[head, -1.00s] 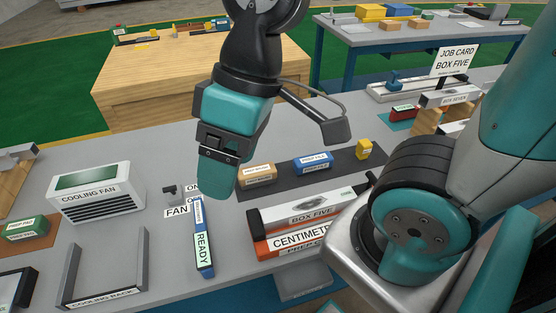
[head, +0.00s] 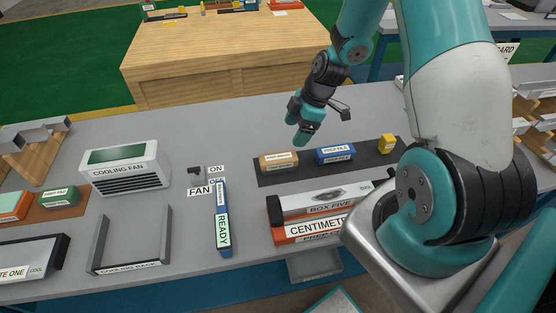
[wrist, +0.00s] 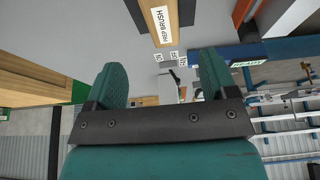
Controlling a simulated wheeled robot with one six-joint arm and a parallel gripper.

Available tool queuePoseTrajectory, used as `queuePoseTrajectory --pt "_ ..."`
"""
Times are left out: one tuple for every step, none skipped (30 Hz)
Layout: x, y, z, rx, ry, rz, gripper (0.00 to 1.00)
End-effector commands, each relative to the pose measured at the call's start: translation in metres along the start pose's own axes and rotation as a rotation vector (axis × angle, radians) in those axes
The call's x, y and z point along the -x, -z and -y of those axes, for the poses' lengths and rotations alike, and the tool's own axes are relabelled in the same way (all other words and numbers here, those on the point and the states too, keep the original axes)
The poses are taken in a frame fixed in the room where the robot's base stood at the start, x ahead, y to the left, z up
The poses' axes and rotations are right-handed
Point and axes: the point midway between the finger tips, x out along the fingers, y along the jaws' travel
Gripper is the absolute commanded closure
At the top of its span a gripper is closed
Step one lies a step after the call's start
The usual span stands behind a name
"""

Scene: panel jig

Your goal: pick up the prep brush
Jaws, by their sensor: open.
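The prep brush (head: 278,161) is a tan block with a white label, lying on the dark mat (head: 270,180) at its left end. In the wrist view the prep brush (wrist: 160,18) shows at the top edge, partly cut off, with its label readable. My gripper (head: 298,126) is open and empty. It is above and behind the brush in the head view, apart from it. In the wrist view both teal fingers (wrist: 162,76) stand apart, with nothing between them.
A blue prep file (head: 335,155) lies right of the brush, and a yellow block (head: 387,144) beyond it. Stacked boxes (head: 312,212) stand in front. A blue READY marker (head: 221,218), cooling fan (head: 125,168) and cooling rack (head: 130,248) are left. Grey bench behind the mat is clear.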

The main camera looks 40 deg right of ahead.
Motion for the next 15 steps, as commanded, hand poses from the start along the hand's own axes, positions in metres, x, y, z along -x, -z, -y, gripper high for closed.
queuePoseTrajectory --pt "-0.011 0.001 0.002 0.000 0.008 0.000 0.21" --pt "-0.018 0.001 0.001 -0.001 0.007 0.000 0.21" --pt "-0.027 0.002 0.002 0.000 0.007 0.001 0.21" --pt "-0.033 0.002 0.002 0.000 0.006 0.001 0.21" --pt "-0.039 0.002 0.002 -0.001 0.007 0.001 0.21" --pt "-0.047 0.002 0.002 -0.001 0.006 0.001 0.21" --pt "-0.052 0.002 0.002 0.000 0.005 0.001 0.21" --pt "-0.057 0.002 0.001 0.000 0.004 0.001 0.21" --pt "-0.062 0.002 0.001 -0.001 0.004 0.001 0.21" --pt "-0.066 0.002 0.001 -0.001 0.003 0.001 0.21" --pt "-0.068 0.002 0.001 -0.001 0.002 0.001 0.21" --pt "-0.071 0.001 0.001 -0.001 0.001 0.001 0.21" --pt "-0.073 0.001 0.001 -0.001 0.001 0.001 0.21" --pt "-0.074 0.002 0.001 -0.001 0.001 0.001 0.21" --pt "-0.076 0.002 0.001 -0.001 0.002 0.001 0.21"
